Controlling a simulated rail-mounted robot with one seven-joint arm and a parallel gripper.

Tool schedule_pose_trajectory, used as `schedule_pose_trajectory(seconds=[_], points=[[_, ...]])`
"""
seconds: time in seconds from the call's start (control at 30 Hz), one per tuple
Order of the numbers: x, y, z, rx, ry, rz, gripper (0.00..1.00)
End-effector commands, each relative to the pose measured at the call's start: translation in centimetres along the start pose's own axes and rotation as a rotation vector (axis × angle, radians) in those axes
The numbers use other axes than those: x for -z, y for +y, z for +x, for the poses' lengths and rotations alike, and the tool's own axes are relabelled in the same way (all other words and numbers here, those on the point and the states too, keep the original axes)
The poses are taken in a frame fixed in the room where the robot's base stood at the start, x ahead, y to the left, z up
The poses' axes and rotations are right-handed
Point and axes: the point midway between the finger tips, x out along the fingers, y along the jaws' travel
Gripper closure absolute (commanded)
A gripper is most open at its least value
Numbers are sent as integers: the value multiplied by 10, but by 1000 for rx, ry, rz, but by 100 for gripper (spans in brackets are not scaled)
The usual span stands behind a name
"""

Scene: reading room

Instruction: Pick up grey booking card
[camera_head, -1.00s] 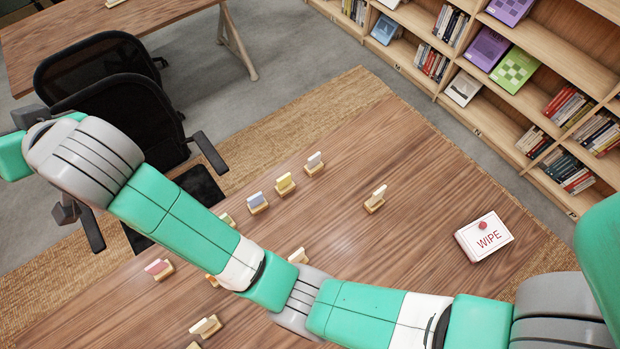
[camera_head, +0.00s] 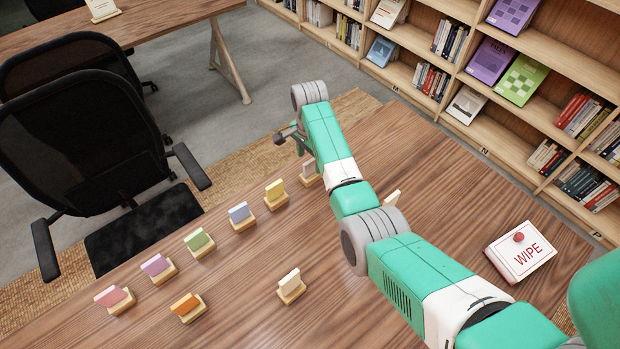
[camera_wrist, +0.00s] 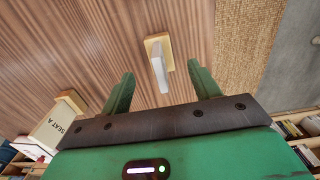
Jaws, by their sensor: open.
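The grey booking card (camera_head: 308,170) stands in a small wooden holder near the table's far edge, partly hidden by my arm in the head view. In the wrist view the pale grey card (camera_wrist: 160,72) stands in its holder (camera_wrist: 152,41), lined up between my two green fingers. My gripper (camera_wrist: 159,84) is open and empty. The fingers are on either side of the card in the picture, with gaps to both; whether the tips reach its depth I cannot tell.
A yellow card (camera_head: 275,191) and a blue card (camera_head: 239,213) stand nearest in the row, with green, purple and pink ones beyond. Orange (camera_head: 186,305) and cream (camera_head: 290,285) cards stand closer. A WIPE box (camera_head: 520,252) lies right. A SEAT A sign (camera_wrist: 54,122) shows in the wrist view.

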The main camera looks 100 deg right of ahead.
Motion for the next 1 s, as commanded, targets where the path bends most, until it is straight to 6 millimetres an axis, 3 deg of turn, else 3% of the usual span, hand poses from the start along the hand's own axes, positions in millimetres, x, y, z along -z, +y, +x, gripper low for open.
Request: schedule_pose_trajectory(seconds=[0.07, 0.27, 0.5, 0.73, 1.0], points=[[0, 1, 14, -2, 0, 0, 38], [1, 0, 22, 1, -1, -1, 38], [3, 0, 64, 0, 0, -2, 38], [3, -1, 66, 2, 0, -2, 38], [3, -1, 66, 2, 0, -3, 89]])
